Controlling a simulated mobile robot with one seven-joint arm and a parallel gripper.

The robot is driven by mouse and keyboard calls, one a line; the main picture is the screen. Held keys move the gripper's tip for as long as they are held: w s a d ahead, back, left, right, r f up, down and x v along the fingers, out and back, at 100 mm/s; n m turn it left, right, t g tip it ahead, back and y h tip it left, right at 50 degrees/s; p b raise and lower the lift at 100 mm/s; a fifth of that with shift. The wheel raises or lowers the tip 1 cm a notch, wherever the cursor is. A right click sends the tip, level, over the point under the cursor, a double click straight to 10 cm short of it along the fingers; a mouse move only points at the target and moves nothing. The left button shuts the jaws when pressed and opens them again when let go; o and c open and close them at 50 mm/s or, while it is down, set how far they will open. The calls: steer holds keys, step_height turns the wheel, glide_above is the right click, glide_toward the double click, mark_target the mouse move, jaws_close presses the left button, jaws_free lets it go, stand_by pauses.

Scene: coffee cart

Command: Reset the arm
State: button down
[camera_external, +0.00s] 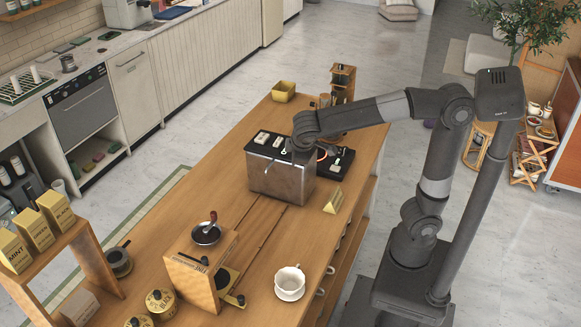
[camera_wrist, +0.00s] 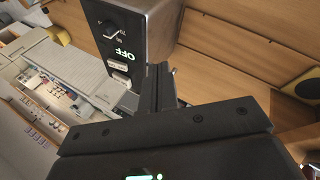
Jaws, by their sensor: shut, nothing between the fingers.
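My gripper (camera_external: 291,153) is at the steel coffee machine (camera_external: 280,184), over the front part of its black top panel. My arm reaches in from the right. In the wrist view the fingers of my gripper (camera_wrist: 159,72) are together with nothing between them. They are beside the machine's black panel (camera_wrist: 116,28), which carries a knob, a lit "OFF" label and white switches. I cannot tell whether the fingers touch the machine.
A yellow sign (camera_external: 333,201) stands right of the machine. A white cup (camera_external: 289,279) sits nearer the front, beside a wooden stand (camera_external: 197,280). A yellow box (camera_external: 283,91) and a wooden rack (camera_external: 343,81) are at the far end. The wooden counter (camera_external: 217,160) is clear left of the machine.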

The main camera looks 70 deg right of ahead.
steer(key=s+d+f+m+t+y, duration=0.1)
steer(key=s+d+f+m+y, duration=0.1)
steer(key=s, duration=0.6)
steer(key=s+d+f+m+y, duration=0.2)
steer(key=s+d+f+y, duration=0.1)
steer(key=s, duration=0.6)
steer(key=d+f, duration=0.1)
steer(key=d, duration=0.1)
steer(key=shift+s+d+m+t, duration=0.3)
steer(key=shift+d+m+t, duration=0.05)
steer(key=shift+m+t, duration=0.05)
steer(key=shift+f, duration=0.1)
